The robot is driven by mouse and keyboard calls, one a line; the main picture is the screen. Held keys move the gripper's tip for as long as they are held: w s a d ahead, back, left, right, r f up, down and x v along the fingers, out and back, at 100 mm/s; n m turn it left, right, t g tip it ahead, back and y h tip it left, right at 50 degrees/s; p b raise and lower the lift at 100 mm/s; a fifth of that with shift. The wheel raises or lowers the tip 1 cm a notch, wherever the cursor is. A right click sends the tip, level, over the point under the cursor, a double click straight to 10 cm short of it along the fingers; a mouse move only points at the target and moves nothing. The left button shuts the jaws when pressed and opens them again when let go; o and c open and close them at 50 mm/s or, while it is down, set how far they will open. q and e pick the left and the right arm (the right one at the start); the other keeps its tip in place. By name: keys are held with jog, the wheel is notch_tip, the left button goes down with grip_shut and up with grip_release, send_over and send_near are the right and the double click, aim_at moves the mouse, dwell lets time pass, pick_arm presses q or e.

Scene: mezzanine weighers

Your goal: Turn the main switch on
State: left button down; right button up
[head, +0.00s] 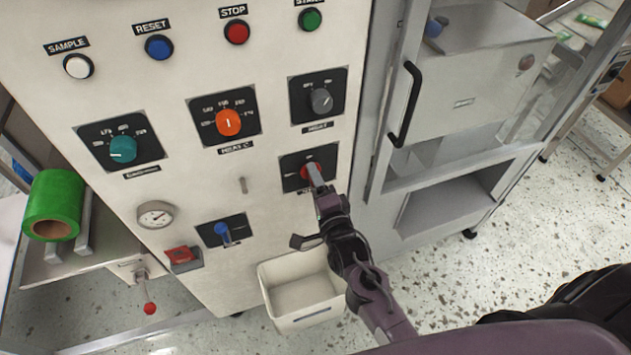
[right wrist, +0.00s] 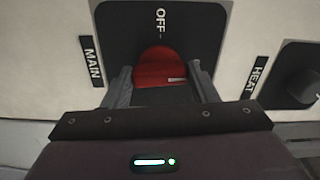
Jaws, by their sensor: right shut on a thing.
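The main switch (head: 311,168) is a red rotary knob on a black plate at the lower right of the white panel. In the right wrist view the red knob (right wrist: 160,68) sits between my fingers, with MAIN printed at the left and OFF above it. A short pale mark shows at the knob's lower right, not in line with OFF. My right gripper (head: 316,178) is shut on the knob; in the right wrist view the fingers (right wrist: 160,85) flank it on both sides. My left gripper is not in view.
The grey heat knob (head: 321,100) is just above the switch and an orange knob (head: 228,122) is to the upper left. A blue toggle (head: 222,232) and a white bin (head: 300,292) are lower. A cabinet with a black handle (head: 406,104) stands to the right.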

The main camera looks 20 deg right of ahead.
jog(key=shift+m, duration=0.6)
jog(key=o, duration=1)
jog(key=shift+s+d+b, duration=0.15)
jog(key=shift+s+b, duration=0.85)
jog(key=shift+s, duration=2.9)
jog(key=shift+f, duration=0.1)
